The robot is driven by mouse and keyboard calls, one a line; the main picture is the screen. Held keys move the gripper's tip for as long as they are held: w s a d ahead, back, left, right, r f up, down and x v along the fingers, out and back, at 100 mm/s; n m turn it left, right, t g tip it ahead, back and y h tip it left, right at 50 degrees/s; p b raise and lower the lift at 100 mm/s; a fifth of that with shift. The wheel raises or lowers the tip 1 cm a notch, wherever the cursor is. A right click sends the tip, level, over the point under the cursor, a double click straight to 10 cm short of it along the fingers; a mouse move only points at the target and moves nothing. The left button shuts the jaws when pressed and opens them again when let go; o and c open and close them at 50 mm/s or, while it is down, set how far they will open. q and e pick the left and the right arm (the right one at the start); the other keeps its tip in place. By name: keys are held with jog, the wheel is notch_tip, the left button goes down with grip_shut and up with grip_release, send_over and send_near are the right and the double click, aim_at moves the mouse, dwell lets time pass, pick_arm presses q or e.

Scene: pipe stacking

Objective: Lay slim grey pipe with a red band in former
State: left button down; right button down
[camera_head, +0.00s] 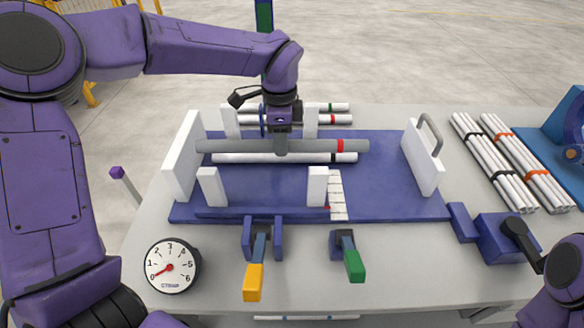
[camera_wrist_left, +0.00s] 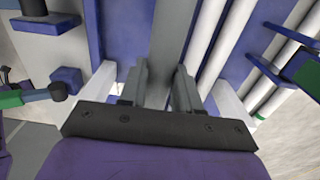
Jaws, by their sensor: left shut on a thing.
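The slim grey pipe with a red band (camera_head: 232,146) lies level across the left half of the former (camera_head: 390,185), its red band toward its right end. My left gripper (camera_head: 281,150) is shut on it near the middle. In the left wrist view the grey pipe (camera_wrist_left: 170,35) runs between the two fingers (camera_wrist_left: 160,88). My right gripper's fingers are not visible.
White posts (camera_head: 211,187) and a left end plate (camera_head: 184,157) edge the former; a handled white plate (camera_head: 421,157) stands right. Yellow (camera_head: 253,282) and green (camera_head: 354,265) clamp handles are in front, beside a dial (camera_head: 172,267). Banded pipe bundles (camera_head: 494,160) lie right.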

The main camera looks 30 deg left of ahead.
aim_at(282, 180)
pick_arm(q)
notch_tip(282, 180, down, 10)
jog(key=shift+s+r+p, duration=0.1)
jog(key=shift+r+p, duration=0.05)
jog(key=shift+p, duration=0.5)
jog(key=shift+s, duration=0.1)
jog(key=shift+f, duration=0.2)
jog(key=c, duration=0.8)
grip_release()
jog(key=shift+r, duration=0.2)
notch_tip(282, 180, up, 12)
jog(key=shift+r+b, duration=0.1)
jog(key=shift+b, duration=0.35)
